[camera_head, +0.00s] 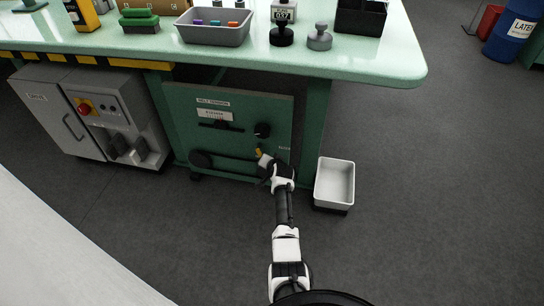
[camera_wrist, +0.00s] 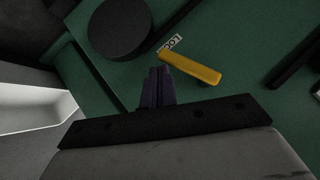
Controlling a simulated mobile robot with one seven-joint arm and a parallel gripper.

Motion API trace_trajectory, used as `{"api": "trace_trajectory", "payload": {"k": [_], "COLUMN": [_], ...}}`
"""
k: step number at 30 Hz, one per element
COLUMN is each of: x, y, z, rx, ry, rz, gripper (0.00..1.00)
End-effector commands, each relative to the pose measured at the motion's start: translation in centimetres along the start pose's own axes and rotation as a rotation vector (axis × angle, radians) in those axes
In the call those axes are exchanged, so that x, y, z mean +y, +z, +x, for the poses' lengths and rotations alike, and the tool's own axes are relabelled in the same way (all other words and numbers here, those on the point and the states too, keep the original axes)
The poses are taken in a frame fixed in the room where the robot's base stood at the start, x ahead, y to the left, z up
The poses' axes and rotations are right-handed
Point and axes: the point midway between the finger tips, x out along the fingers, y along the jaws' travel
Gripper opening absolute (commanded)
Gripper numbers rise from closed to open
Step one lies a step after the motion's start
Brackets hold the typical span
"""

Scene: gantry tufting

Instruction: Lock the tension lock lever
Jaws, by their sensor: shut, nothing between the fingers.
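The tension lock lever is a yellow bar (camera_wrist: 190,67) in the wrist view, on a green panel. My gripper (camera_wrist: 157,72) is shut and empty. In the head view the yellow lever (camera_head: 259,153) shows small beside my gripper (camera_head: 262,161), low on the green panel (camera_head: 180,135) under the table. My wrist hides part of the panel there.
A round black knob (camera_wrist: 119,28) sits left of the lever in the wrist view. A white bin (camera_head: 334,183) stands on the floor right of the panel. A grey cabinet (camera_head: 50,110) stands at left. The table edge (camera_head: 370,80) overhangs above.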

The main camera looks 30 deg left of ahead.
Motion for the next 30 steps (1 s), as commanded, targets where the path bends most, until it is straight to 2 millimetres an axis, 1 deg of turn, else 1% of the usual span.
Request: {"api": "trace_trajectory", "payload": {"k": [15,30], "x": [-0.3,-0.4], "y": [1.1,1.4], "z": [1.1,1.3], "rx": [-0.001,-0.001], "ry": [-0.001,0.000], "rz": [-0.002,-0.001], "gripper": [0.00,0.00]}}
